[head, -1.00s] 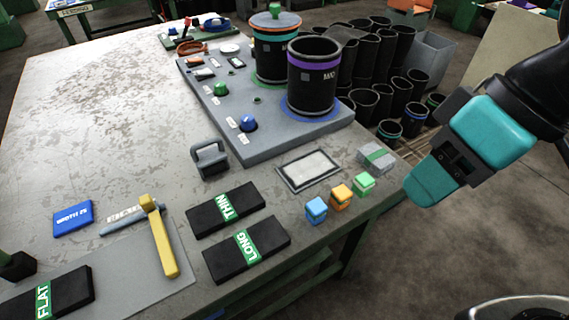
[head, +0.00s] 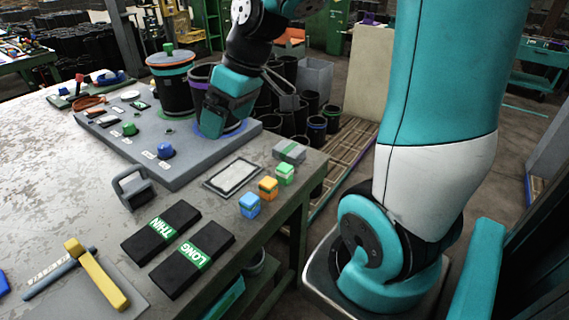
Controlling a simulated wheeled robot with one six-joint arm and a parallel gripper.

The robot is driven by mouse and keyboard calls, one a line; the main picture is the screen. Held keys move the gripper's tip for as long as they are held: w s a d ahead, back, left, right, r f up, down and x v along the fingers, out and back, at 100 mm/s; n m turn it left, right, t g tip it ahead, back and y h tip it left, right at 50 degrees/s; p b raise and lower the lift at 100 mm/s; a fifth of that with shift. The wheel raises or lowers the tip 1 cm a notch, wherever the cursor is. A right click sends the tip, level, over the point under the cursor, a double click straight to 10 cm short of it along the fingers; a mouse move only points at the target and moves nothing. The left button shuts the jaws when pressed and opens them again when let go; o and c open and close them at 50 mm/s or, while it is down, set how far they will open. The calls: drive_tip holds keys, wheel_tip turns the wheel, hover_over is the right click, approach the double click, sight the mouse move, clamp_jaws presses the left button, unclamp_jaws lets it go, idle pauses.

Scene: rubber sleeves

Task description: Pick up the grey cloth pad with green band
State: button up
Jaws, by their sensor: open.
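The grey cloth pad with a green band (head: 289,151) lies near the right edge of the table, just beyond the small green-topped block. My gripper (head: 218,118) is to the left of the pad and farther back in the head view. It is open, with nothing seen between its fingers, and it partly covers the purple-banded black bin. Its height above the grey board cannot be told for sure. The pad is fully visible and apart from my gripper.
Blue (head: 250,205), orange (head: 268,188) and green (head: 285,173) blocks stand in a row near the pad. A framed white panel (head: 233,177) lies left of it. The grey raised board (head: 190,165) holds a green-knobbed bin (head: 172,85). Several black sleeves stand beyond the table edge.

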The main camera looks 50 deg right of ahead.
drive_tip(key=w+d+f+m+h+b, duration=0.1)
drive_tip(key=d+f, duration=0.1)
drive_tip(key=d, duration=0.5)
drive_tip(key=d+f+m+h+b, duration=0.1)
drive_tip(key=d+f, duration=0.2)
drive_tip(key=d, duration=0.4)
drive_tip(key=t+b, duration=0.1)
approach(291, 149)
drive_tip(key=shift+m+h, duration=0.4)
drive_tip(key=shift+m, duration=0.1)
drive_tip(key=x, duration=0.2)
drive_tip(key=a+x, duration=0.1)
drive_tip(key=x, duration=0.1)
drive_tip(key=shift+f+b, duration=0.3)
drive_tip(key=shift+f, duration=0.1)
drive_tip(key=x, duration=0.5)
drive_tip(key=shift+w+d+f, duration=0.2)
drive_tip(key=shift+w+f, duration=0.05)
drive_tip(key=shift+w, duration=0.05)
drive_tip(key=c, duration=1)
